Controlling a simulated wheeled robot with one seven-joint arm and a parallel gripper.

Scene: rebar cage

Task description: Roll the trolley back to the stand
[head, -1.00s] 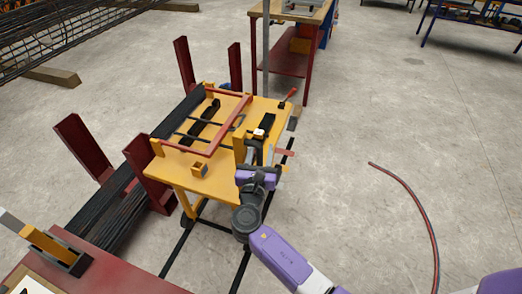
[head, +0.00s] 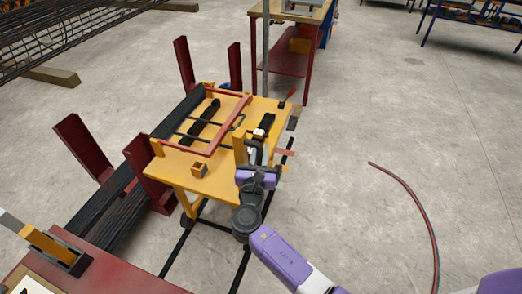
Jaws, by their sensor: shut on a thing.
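The trolley (head: 222,182) is a yellow table on black rails, left of centre in the head view. It carries a red frame (head: 213,153) with dark bars across it. My gripper (head: 257,146) is at the trolley's near right edge, beside a yellow upright (head: 240,150). It is shut on part of the trolley; the fingers and wrist hide the exact part. The stand seems to be the dark red posts (head: 84,148) left of the trolley, with bundles of dark rebar (head: 110,208) between them. The trolley's left edge lies close to these posts and bars.
Black floor rails (head: 180,246) run under the trolley. A workbench (head: 290,14) stands behind. A red-and-black hose (head: 412,196) lies on open floor at right.

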